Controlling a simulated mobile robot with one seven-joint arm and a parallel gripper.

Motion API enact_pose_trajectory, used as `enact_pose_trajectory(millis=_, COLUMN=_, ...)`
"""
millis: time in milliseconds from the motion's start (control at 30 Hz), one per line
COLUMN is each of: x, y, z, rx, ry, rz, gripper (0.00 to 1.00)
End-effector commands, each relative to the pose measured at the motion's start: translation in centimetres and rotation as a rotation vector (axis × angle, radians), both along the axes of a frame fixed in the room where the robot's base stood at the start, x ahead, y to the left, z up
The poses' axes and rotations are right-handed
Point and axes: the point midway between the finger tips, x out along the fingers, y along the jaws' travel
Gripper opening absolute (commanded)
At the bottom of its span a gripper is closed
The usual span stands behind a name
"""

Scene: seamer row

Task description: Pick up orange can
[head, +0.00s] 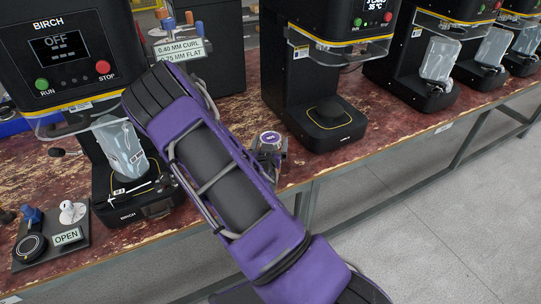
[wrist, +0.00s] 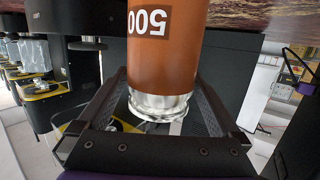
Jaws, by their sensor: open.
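The orange can (wrist: 165,45), with a white "500" on a dark label and a silver metal rim, fills the upper middle of the wrist view. It appears upside down there, and its far end is cut off by the frame edge. My gripper (wrist: 164,92) is open, with one dark finger on each side of the can's rim end. I cannot tell whether either finger touches it. In the head view my purple arm crosses the middle of the picture, and the can does not show there.
The worn red bench top (head: 225,110) carries a row of black seamer machines. The BIRCH machine (head: 65,55) stands left of my arm, another machine (head: 320,70) right of it. An OPEN sign (head: 67,236) stands at the lower left. Grey floor (head: 450,220) is clear at right.

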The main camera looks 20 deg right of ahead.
Motion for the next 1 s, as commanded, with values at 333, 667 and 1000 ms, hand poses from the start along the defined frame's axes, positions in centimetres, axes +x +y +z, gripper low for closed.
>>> enact_pose_trajectory(millis=333, x=2.3, y=-1.4, z=-0.5, rx=0.000, ry=0.001, rz=0.000, gripper=1.00)
enact_pose_trajectory(millis=667, x=2.3, y=-1.4, z=-0.4, rx=0.000, ry=0.000, rz=0.000, gripper=0.62)
enact_pose_trajectory(millis=1000, x=2.3, y=-1.4, z=-0.4, rx=0.000, ry=0.000, rz=0.000, gripper=0.01)
